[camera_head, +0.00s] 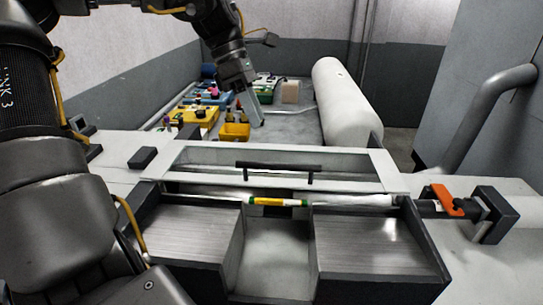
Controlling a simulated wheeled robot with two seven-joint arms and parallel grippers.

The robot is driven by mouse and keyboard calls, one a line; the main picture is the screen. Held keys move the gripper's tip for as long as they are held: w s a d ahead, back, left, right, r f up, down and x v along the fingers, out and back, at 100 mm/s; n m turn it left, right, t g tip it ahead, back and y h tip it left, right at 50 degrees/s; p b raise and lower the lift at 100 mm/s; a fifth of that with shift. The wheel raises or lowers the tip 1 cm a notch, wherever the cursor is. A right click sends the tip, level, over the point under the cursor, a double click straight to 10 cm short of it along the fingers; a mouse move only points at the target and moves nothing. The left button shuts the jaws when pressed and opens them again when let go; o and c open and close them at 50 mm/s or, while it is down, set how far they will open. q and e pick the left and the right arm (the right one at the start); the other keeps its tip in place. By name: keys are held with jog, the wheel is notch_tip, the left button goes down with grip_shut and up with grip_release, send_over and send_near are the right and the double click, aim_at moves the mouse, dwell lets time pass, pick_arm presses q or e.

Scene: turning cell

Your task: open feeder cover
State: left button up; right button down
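The feeder cover (378,165) is a pale frame around a clear window, lying flat across the top of the feeder (165,250). A black bar handle (279,166) stands on two short posts along its front part. My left gripper (256,113) hangs from above, beyond the cover's far edge and apart from the handle, pointing down near the yellow bins. It is small and seen from the side, so I cannot tell whether its fingers are open. My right gripper is not in view.
A rod with a yellow and green band (272,201) lies across the feeder's front. An orange lever (447,200) is at the right. Pale counter flanks the feeder.

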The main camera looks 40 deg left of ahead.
aim_at(273, 167)
pick_arm(q)
jog(key=p+x, duration=0.2)
jog(key=x, duration=0.7)
jog(key=shift+d+f+p, duration=0.1)
jog(key=shift+f+p, duration=0.05)
jog(key=shift+p, duration=0.25)
jog(key=shift+w+d+f, duration=0.1)
jog(key=shift+d+f, duration=0.2)
jog(key=shift+f, duration=0.35)
jog(key=shift+c, duration=0.5)
grip_shut()
